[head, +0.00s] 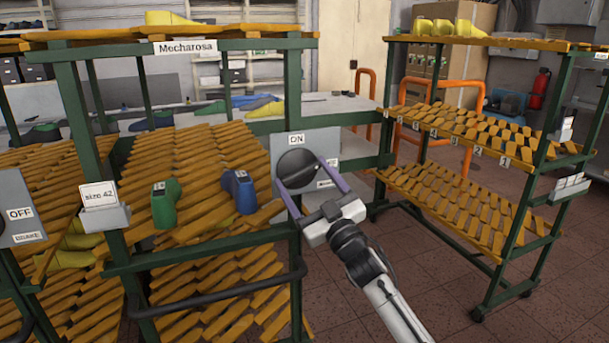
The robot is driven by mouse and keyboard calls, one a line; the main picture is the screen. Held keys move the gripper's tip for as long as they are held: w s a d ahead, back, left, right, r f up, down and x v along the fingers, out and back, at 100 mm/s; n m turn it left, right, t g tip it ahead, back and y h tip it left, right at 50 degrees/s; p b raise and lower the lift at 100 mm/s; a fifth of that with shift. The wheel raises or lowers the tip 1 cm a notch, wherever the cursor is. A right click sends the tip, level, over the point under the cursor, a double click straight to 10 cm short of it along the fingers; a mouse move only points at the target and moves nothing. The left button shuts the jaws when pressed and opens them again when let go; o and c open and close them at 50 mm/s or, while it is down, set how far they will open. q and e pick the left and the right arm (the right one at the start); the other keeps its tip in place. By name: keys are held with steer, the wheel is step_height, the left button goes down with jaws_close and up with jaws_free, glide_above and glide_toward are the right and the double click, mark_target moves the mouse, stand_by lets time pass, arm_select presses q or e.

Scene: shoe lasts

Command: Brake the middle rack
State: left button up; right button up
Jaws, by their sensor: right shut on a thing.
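The middle rack (217,254) is a green frame with slanted wooden slat shelves and a "Mecharosa" sign (186,48). On its right post a grey panel (335,142) carries a dark round brake knob (295,162), with an "ON" label (296,139) above it and a partly covered label at its lower right. My right gripper (303,173) reaches up from below, its two purple fingers shut on the brake knob, one on each side. How far the knob is turned is hard to tell. My left gripper is out of view.
A green last (164,205) and a blue last (239,190) stand on the middle rack. A panel reading "OFF" (20,213) is at the left edge. A black handle bar (218,291) juts out in front. Another rack (455,180) stands right, with open floor before it.

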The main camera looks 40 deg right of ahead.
steer(key=n+y, duration=0.2)
steer(key=n, duration=0.2)
steer(key=shift+d+r, duration=0.1)
steer(key=shift+d, duration=0.05)
steer(key=n+g+y, duration=0.1)
steer(key=n+y, duration=0.1)
steer(key=n, duration=0.2)
steer(key=shift+n, duration=0.4)
steer(key=n+g, duration=0.1)
steer(key=n, duration=0.1)
steer(key=n+g+y, duration=0.1)
steer(key=n, duration=0.2)
steer(key=shift+d+r, duration=0.15)
steer(key=shift+r, duration=0.05)
steer(key=shift+n+g, duration=0.6)
steer(key=shift+n, duration=0.8)
steer(key=shift+s, duration=0.1)
steer(key=o, duration=1)
steer(key=shift+o, duration=0.2)
steer(key=shift+s, duration=0.1)
